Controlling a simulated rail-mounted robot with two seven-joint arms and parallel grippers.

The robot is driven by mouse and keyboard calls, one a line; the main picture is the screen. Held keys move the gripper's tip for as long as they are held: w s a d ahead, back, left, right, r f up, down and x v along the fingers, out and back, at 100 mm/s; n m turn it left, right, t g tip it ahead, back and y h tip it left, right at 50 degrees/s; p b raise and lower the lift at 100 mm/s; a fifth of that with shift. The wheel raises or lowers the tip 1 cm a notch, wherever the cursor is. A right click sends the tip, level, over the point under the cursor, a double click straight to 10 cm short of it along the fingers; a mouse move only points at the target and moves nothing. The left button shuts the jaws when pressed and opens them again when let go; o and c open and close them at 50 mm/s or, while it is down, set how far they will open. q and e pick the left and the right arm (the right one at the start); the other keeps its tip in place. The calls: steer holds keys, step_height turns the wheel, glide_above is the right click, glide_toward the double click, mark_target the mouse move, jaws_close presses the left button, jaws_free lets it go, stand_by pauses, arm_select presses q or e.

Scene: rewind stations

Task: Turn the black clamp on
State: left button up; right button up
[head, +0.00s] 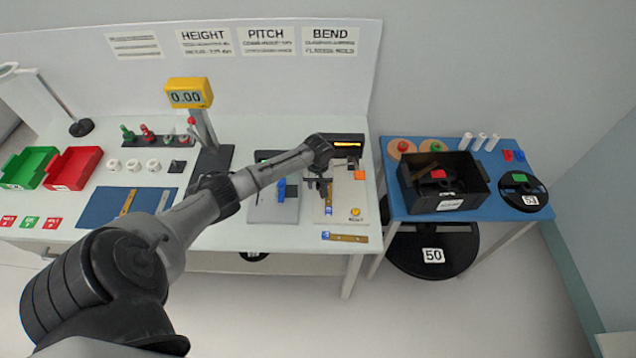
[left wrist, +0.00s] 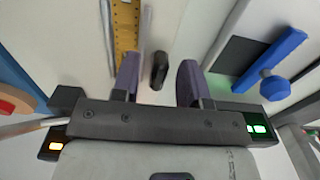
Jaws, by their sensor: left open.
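In the left wrist view the black clamp (left wrist: 159,70) shows as a small dark rounded piece on the pale station board, between my left gripper's fingers (left wrist: 158,83). The fingers are apart, one on each side of it, with visible gaps. I cannot tell whether they are down at its height. In the head view my left gripper (head: 320,186) is over the bend station board (head: 348,186), at its left side. It hides most of the clamp there. A yellow strip with holes (left wrist: 125,30) lies beside the clamp. My right gripper is not in view.
The bend station's orange-lit display (head: 348,144) stands behind the board. The neighbouring station has a blue part (head: 288,191) and a green light (left wrist: 257,129). A loose strip (head: 346,237) lies at the table's front edge. A blue table (head: 400,205) with a black bin (head: 470,199) stands right.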

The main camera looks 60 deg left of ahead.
arm_select(q)
jaws_close()
